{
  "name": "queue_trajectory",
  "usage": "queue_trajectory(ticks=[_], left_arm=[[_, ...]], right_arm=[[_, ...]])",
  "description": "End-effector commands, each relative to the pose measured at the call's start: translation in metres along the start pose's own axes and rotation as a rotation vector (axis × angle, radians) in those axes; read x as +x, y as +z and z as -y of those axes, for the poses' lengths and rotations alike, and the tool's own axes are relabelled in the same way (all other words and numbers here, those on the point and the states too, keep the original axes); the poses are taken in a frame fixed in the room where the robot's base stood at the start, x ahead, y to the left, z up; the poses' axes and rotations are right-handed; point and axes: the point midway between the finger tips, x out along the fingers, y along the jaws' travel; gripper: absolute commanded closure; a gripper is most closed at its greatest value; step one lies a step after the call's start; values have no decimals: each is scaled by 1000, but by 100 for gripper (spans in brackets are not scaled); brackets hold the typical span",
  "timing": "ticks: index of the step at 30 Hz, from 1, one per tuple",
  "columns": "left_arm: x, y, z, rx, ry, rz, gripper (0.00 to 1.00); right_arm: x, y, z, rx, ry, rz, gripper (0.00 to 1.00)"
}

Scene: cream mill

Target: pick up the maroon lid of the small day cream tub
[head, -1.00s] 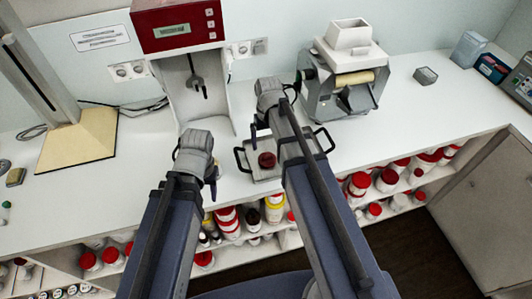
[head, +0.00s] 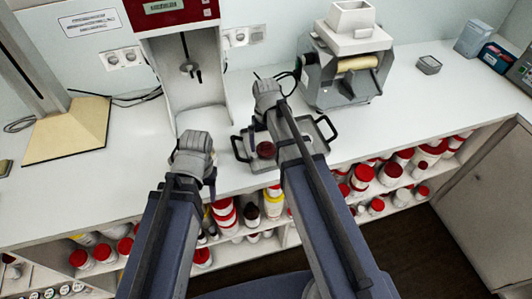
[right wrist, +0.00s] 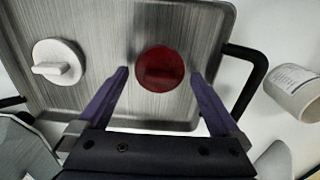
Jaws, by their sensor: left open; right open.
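The maroon lid (head: 265,150) lies in a metal tray (head: 241,153) with black handles on the counter. In the right wrist view the round maroon lid (right wrist: 160,69) has a raised grip bar and sits near the tray's front edge. My right gripper (right wrist: 161,77) is open, with one finger on each side of the lid in the picture. Whether the fingers are down at the lid's height, I cannot tell. My left gripper (head: 210,180) is open and empty, left of the tray near the counter's front edge.
A white lid (right wrist: 58,62) with a bar lies left in the tray. A white labelled tub (right wrist: 298,92) stands outside it. A grey mill (head: 345,70) and a red-topped machine (head: 170,12) stand behind. Shelves of red-lidded jars are below. The counter's right is mostly clear.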

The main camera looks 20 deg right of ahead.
Motion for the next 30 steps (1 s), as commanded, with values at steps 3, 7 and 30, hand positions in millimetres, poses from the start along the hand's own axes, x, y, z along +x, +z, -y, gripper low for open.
queue_trajectory(ticks=[3, 7, 30], left_arm=[[14, -1, -1, 0, 0, 0, 50], [13, -1, -1, 0, 0, 0, 50], [12, -1, -1, 0, 0, 0, 50]], right_arm=[[14, 0, 0, 0, 0, 0, 0], [13, 0, 0, 0, 0, 0, 0], [12, 0, 0, 0, 0, 0, 64]])
